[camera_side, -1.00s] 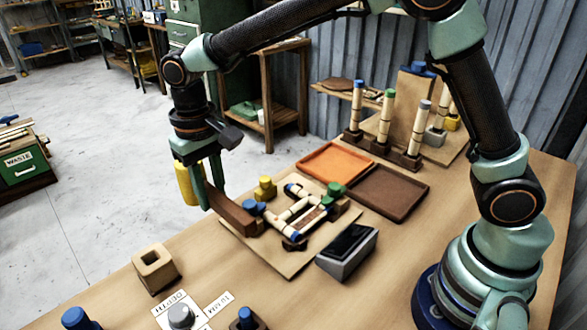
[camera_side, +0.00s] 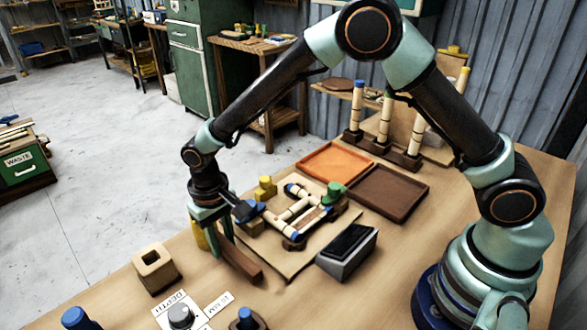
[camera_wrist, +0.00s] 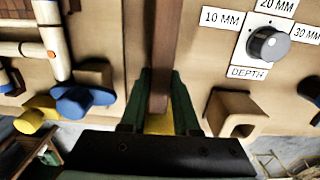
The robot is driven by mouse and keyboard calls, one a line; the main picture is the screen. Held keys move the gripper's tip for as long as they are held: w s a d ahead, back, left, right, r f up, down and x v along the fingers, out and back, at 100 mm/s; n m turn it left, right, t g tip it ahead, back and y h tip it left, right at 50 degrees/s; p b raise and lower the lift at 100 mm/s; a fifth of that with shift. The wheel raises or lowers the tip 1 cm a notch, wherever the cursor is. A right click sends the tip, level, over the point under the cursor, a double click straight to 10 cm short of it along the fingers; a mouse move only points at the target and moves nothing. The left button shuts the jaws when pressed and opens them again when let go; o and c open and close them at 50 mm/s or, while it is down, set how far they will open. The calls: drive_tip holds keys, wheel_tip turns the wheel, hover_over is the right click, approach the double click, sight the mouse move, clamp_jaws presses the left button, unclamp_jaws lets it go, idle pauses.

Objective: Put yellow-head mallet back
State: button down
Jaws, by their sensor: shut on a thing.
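The yellow-head mallet is in my gripper (camera_side: 213,232), which is shut on it. Its brown handle (camera_side: 240,262) points toward the lower right of the side view, low over the table. Its yellow head (camera_side: 200,237) is partly hidden behind my fingers. In the wrist view, the handle (camera_wrist: 163,60) runs up between the fingers of my gripper (camera_wrist: 160,105), and a bit of the yellow head (camera_wrist: 159,124) shows between them. A tan block with a square hole (camera_side: 157,266) stands left of the mallet, apart from it; it also shows in the wrist view (camera_wrist: 234,113).
A board (camera_side: 285,265) with a light rod frame and coloured pegs lies right of the mallet. A grey box with a dark top (camera_side: 347,251) stands beyond the handle. The depth dial (camera_side: 181,316) and a blue knob (camera_side: 78,319) are near the front. Orange (camera_side: 335,162) and brown (camera_side: 388,192) trays lie behind.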

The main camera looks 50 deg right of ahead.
sight(221, 240)
drive_tip(key=c, duration=0.6)
unclamp_jaws()
drive_tip(key=shift+f, duration=0.1)
drive_tip(key=shift+c, duration=0.2)
drive_tip(key=d+r+t, duration=0.1)
drive_tip(key=d+r, duration=0.2)
drive_tip(key=r, duration=0.6)
drive_tip(key=d+r, duration=0.2)
drive_tip(key=r, duration=0.6)
drive_tip(key=s+d+r+t, duration=0.2)
drive_tip(key=s+d, duration=0.4)
drive_tip(key=d, duration=0.2)
drive_tip(key=s+d+r+t, duration=0.2)
drive_tip(key=s+d+r, duration=0.1)
drive_tip(key=s+d, duration=0.3)
drive_tip(key=shift+s+d+r+t, duration=0.2)
drive_tip(key=shift+s+d+t, duration=0.15)
drive_tip(key=shift+d, duration=0.75)
